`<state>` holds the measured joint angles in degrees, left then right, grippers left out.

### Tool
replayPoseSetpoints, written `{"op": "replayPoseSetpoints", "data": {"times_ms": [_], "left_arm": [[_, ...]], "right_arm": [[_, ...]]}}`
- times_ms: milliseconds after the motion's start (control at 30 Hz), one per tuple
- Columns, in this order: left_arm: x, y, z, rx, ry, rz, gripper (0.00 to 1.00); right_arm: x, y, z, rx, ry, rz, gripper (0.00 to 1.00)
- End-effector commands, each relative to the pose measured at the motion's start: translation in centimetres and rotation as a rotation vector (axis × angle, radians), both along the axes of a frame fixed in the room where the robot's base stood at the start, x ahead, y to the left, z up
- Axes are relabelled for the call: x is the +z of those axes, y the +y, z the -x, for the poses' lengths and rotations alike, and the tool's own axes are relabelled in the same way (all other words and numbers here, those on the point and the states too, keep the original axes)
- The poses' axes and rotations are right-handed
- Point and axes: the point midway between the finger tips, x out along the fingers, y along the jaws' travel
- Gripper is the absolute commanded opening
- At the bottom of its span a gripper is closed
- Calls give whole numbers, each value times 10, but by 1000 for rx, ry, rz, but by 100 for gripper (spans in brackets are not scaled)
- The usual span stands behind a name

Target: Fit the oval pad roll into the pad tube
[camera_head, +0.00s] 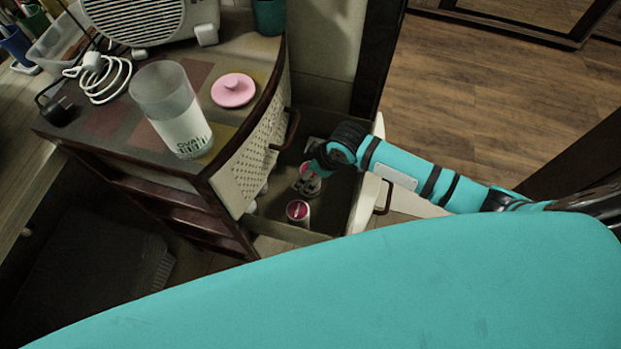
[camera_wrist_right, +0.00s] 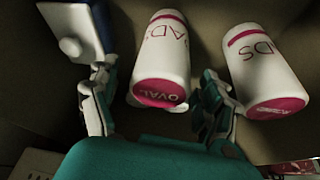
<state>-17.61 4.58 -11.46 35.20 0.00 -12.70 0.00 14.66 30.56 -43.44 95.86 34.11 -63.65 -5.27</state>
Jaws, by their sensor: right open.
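The pad tube (camera_head: 173,108), a clear cylinder with a white label reading "OVAL", stands open on the cabinet top in the head view. My right gripper (camera_head: 308,181) reaches down into the open drawer. In the right wrist view, my right gripper (camera_wrist_right: 155,88) is open, with a finger on each side of the near end of the oval pad roll (camera_wrist_right: 166,50). That roll is white with a pink end marked "OVAL". I cannot tell whether the fingers touch it. In the head view, the gripper partly hides it. My left gripper is not in view.
A second white roll with a pink end (camera_wrist_right: 265,70) lies close to the right finger. A blue-and-white object (camera_wrist_right: 75,25) is by the left finger. The drawer (camera_head: 345,200) has close walls. A pink lid (camera_head: 233,90), white cable (camera_head: 105,80) and heater-like box (camera_head: 140,18) are on the cabinet.

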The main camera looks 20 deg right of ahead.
Motion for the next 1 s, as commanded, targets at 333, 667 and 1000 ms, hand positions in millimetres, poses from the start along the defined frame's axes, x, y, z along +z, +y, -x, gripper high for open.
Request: {"op": "replayPoseSetpoints", "data": {"times_ms": [333,667,1000], "left_arm": [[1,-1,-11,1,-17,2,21],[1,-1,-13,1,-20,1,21],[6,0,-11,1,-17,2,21]], "right_arm": [[0,0,0,0,1,-1,44],[0,0,0,0,1,-1,20],[39,1,-1,2,-4,-3,20]]}}
